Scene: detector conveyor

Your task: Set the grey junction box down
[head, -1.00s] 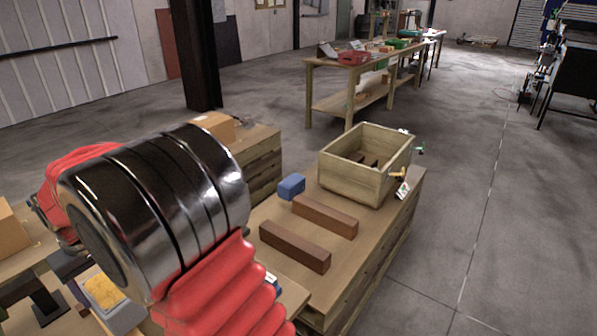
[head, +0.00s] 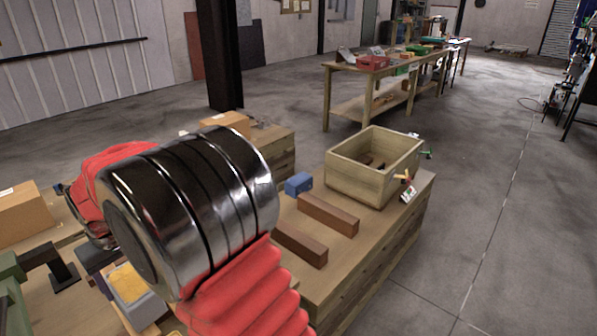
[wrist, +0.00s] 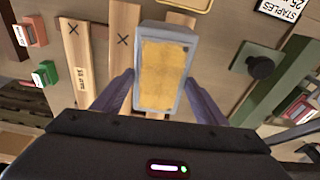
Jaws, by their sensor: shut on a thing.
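The grey junction box (wrist: 189,52) has a yellow-orange face and sits between the two fingers of my gripper (wrist: 159,80) in the wrist view. My gripper is shut on it, with one finger on each side. In the head view the box (head: 143,303) shows at the lower left, partly hidden by my arm, over a wooden surface. Wooden boards marked with crosses (wrist: 123,40) lie beneath it in the wrist view. I cannot tell whether the box touches anything below.
A bench (head: 392,230) at right carries a wooden crate (head: 352,175), a blue block (head: 298,184) and two brown bars (head: 328,213). A cardboard box (head: 22,213) stands at far left. In the wrist view, a dark round knob (wrist: 260,67) and small red and green boxes lie around.

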